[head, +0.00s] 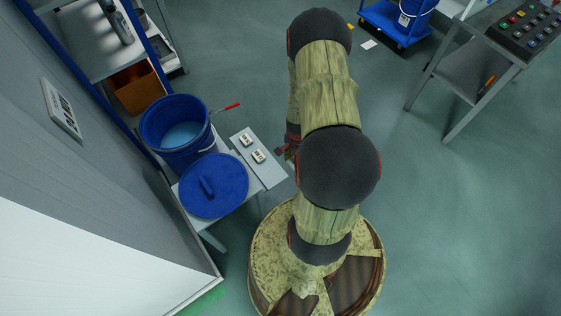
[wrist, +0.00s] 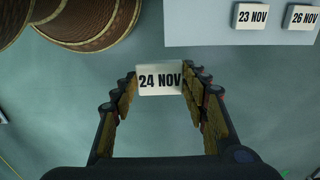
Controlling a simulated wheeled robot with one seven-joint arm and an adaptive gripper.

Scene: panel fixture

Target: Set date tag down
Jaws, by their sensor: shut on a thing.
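My gripper (wrist: 160,85) is shut on a white date tag (wrist: 160,79) reading "24 NOV", held level between the fingertips over the floor in the wrist view. A pale grey board (wrist: 215,32) lies ahead and to the right, apart from the held tag. On it are two more tags, "23 NOV" (wrist: 250,16) and "26 NOV" (wrist: 301,17). In the head view the board (head: 268,177) lies left of my arm with two small tags (head: 246,140) on it. The arm hides most of my gripper and the held tag there.
A blue bucket (head: 177,133) and a round blue lid (head: 213,186) sit beside the board. A red-handled tool (head: 226,107) sticks out behind. A lettered plate (head: 61,108) is on the left wall panel. A trolley with a button panel stands far right; the floor between is open.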

